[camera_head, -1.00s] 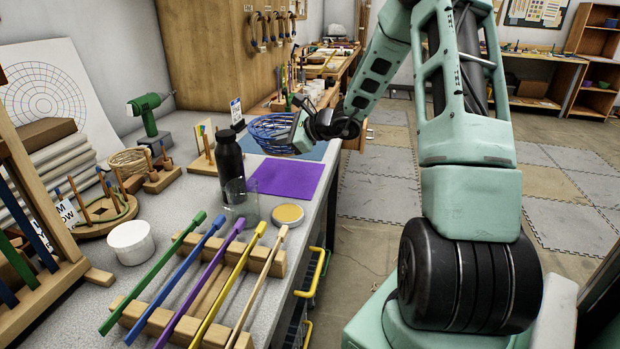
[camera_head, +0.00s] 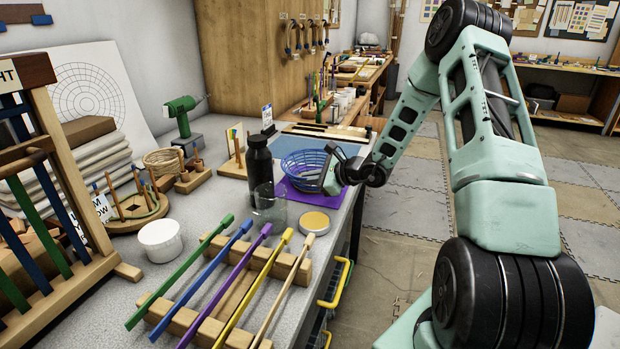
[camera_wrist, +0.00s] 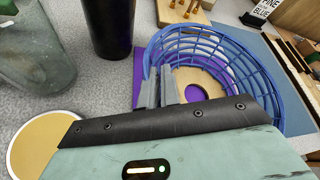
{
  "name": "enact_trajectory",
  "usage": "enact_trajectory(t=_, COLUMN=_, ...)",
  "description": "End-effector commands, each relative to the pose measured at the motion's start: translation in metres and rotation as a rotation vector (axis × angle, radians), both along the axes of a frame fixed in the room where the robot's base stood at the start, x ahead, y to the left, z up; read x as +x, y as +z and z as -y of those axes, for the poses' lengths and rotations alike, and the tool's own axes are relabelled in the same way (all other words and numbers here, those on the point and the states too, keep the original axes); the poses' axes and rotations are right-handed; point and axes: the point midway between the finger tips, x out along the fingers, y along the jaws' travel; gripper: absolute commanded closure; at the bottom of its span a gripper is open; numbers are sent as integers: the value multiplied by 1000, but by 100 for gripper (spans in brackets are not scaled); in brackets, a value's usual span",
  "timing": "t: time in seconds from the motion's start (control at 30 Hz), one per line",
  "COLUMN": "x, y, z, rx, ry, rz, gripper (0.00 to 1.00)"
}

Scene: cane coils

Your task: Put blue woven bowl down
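The blue woven bowl (camera_head: 296,158) has open blue strands and a pale wooden base with a round hole. It is over the purple mat (camera_head: 318,205), towards its far side, and purple shows through the hole in the wrist view. My gripper (camera_head: 334,172) is at the bowl's right side. In the wrist view its two grey fingers (camera_wrist: 161,87) are close together on the near wall of the bowl (camera_wrist: 271,90). I cannot tell whether the bowl's base touches the mat.
A black bottle (camera_head: 260,170) and a clear tumbler (camera_head: 270,206) stand close left of the mat. A round yellow-topped tin (camera_head: 314,222) sits in front. A blue mat (camera_head: 350,148) lies behind. Several coloured rods rest on a wooden rack (camera_head: 295,266) nearer me. The bench edge is at right.

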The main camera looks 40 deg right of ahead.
Motion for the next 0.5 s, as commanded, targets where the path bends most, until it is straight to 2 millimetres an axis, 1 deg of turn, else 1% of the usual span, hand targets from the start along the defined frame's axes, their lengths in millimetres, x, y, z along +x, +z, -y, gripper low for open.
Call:
enact_trajectory(t=0.13, x=0, y=1, z=0, rx=-1, ry=0, rz=2, gripper=100)
enact_trajectory(t=0.3, x=0, y=-4, z=0, rx=-1, ry=0, rz=0, gripper=100)
enact_trajectory(t=0.33, x=0, y=-3, z=0, rx=0, ry=0, rz=0, gripper=87)
enact_trajectory(t=0.37, x=0, y=-2, z=0, rx=0, ry=0, rz=0, gripper=79)
enact_trajectory(t=0.4, x=0, y=-2, z=0, rx=0, ry=0, rz=0, gripper=74)
enact_trajectory(t=0.5, x=0, y=-2, z=0, rx=0, ry=0, rz=0, gripper=74)
